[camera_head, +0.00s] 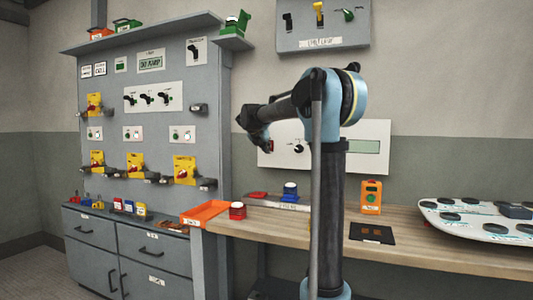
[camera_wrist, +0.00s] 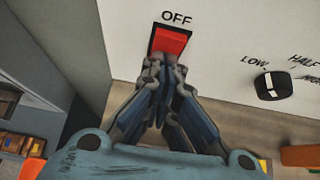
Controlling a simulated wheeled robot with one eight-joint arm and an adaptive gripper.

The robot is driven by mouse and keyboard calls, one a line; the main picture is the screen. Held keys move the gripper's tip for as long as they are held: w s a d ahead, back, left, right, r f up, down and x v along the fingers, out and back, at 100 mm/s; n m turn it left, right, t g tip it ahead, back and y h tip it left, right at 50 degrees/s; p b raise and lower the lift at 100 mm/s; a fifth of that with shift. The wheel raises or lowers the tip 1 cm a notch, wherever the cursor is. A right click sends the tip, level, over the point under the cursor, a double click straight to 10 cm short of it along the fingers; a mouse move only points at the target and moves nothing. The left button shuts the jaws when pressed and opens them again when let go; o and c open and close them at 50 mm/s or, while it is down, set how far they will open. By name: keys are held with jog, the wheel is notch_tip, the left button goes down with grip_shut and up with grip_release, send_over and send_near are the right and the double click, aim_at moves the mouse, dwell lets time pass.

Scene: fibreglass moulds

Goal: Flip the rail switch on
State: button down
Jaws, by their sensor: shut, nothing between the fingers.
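A red rocker switch (camera_wrist: 171,42) in a dark frame sits on a white wall panel, with the word OFF printed above it in the wrist view. A bit of its red also shows in the head view (camera_head: 271,146), beside my gripper. My gripper (camera_wrist: 166,78) is shut and empty, its fingertips at the lower edge of the switch; I cannot tell whether they touch it. In the head view my gripper (camera_head: 265,147) points down in front of the left end of the white panel (camera_head: 375,128). The fingers hide the area below the switch.
A black knob (camera_wrist: 273,85) marked LOW and HALF is right of the switch. A grey cabinet (camera_head: 215,120) stands close on the left.

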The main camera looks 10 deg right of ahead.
dwell(0.3)
jog(key=f+v, duration=0.1)
jog(key=v, duration=1.2)
jog(key=shift+s+a, duration=0.25)
jog(key=shift+s, duration=0.25)
jog(key=shift+s+a+f, duration=0.1)
jog(key=shift+s+f, duration=0.15)
jog(key=shift+f, duration=0.35)
jog(key=r+x, duration=0.1)
jog(key=x, duration=1.2)
jog(key=shift+w+d, duration=0.3)
jog(key=shift+w, duration=0.3)
